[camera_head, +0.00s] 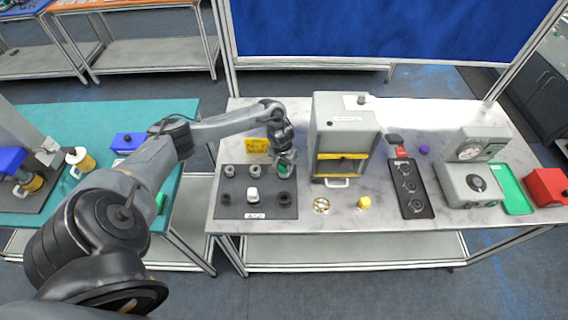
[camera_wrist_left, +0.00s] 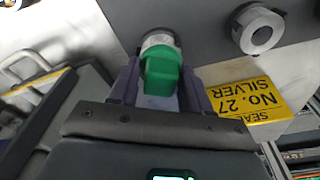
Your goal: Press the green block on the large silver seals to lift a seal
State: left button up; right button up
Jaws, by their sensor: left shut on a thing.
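My left gripper (camera_head: 285,163) is over the back right corner of the dark grey mat (camera_head: 268,209). It is shut on the green block (camera_wrist_left: 162,75), which sits between its two fingers in the left wrist view. The block's far end meets or overlaps a large silver seal (camera_wrist_left: 157,40); I cannot tell whether they touch or whether the seal is off the mat. My right gripper is not in view.
A yellow label (camera_wrist_left: 262,98) reading "SEAL No. 27 SILVER" lies behind the mat. A white piece (camera_head: 253,195) and dark round pieces (camera_head: 285,198) stand along the mat's front. A grey machine (camera_head: 342,130) with a yellow-edged opening stands close on the right.

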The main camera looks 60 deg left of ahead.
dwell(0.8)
pick_arm(q)
jog(key=shift+f+p, duration=0.15)
jog(key=shift+p, duration=0.15)
dwell(0.5)
jog(key=shift+s, duration=0.1)
dwell(0.5)
notch_tip(320, 180, up, 4)
jog(key=p, duration=0.5)
jog(key=shift+r+p, duration=1.65)
jog(key=shift+p, duration=0.4)
jog(key=shift+n, duration=0.3)
